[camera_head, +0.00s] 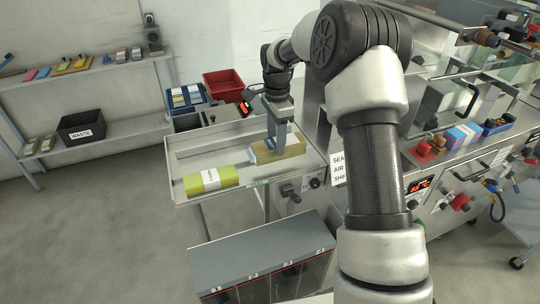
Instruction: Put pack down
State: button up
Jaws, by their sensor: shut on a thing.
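My gripper (277,138) points down over the right part of a shallow metal tray table (240,160). It is shut on a tan pack (284,152) with a light and blue part at its left end. The pack is low, at the tray surface or just above it; I cannot tell whether it touches. A yellow-green pack with a white label band (211,180) lies at the tray's front left, apart from the held pack.
Blue bins (186,97) and a red bin (224,84) stand behind the tray. A machine with knobs (440,150) borders it on the right. A grey cabinet (260,252) stands in front. A black waste bin (82,129) is on the left shelf. The tray's back left is clear.

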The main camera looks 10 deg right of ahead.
jog(key=shift+f, duration=2.55)
jog(key=o, duration=1)
jog(key=shift+o, duration=0.2)
